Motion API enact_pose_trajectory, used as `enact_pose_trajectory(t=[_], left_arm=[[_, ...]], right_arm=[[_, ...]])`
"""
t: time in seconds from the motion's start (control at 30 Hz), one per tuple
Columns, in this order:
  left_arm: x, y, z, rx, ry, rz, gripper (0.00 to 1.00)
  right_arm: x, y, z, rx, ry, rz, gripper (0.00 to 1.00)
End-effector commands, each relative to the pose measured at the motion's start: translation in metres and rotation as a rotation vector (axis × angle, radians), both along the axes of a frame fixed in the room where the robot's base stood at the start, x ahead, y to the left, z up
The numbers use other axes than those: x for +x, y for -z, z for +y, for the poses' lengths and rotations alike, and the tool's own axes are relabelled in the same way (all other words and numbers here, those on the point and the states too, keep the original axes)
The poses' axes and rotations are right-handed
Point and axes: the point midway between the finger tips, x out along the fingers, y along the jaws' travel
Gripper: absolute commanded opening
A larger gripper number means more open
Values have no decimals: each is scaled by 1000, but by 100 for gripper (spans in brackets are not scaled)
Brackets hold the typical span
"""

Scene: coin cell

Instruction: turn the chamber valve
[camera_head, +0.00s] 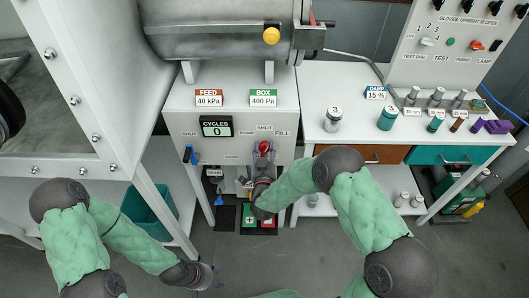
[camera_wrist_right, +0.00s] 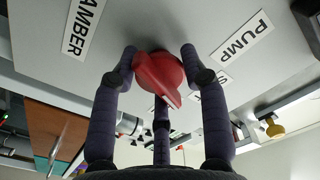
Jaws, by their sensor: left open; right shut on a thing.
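The chamber valve is a red knob (camera_head: 264,147) on the front panel of the white cabinet, between small printed labels. In the right wrist view the red knob (camera_wrist_right: 158,74) sits between the dark fingers of my right gripper (camera_wrist_right: 158,54), with labels reading CHAMBER and PUMP on either side. My right gripper (camera_head: 262,172) is shut on the knob, and its arm partly hides the panel below. My left gripper (camera_head: 207,277) is open and empty, low over the floor at the bottom, away from the cabinet.
The CYCLES display (camera_head: 216,127) reads 0. A white bench (camera_head: 348,85) with jars, vials and a switch panel (camera_head: 455,50) stands at the right. A teal bin (camera_head: 150,212) is on the left. Open floor lies in front.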

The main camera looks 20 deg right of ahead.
Motion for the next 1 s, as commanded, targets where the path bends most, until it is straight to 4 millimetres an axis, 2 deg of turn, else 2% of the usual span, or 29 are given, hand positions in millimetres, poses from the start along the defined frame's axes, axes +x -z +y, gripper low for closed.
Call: enact_pose_trajectory(t=[0.03,0.5,1.0], left_arm=[[0,5,0,0,0,0,45],[0,16,0,0,0,0,45],[0,18,0,0,0,0,45]], right_arm=[[-3,8,1,44,-1,1,12],[-3,7,2,377,-3,-92,12],[-3,8,4,479,-5,-117,12]])
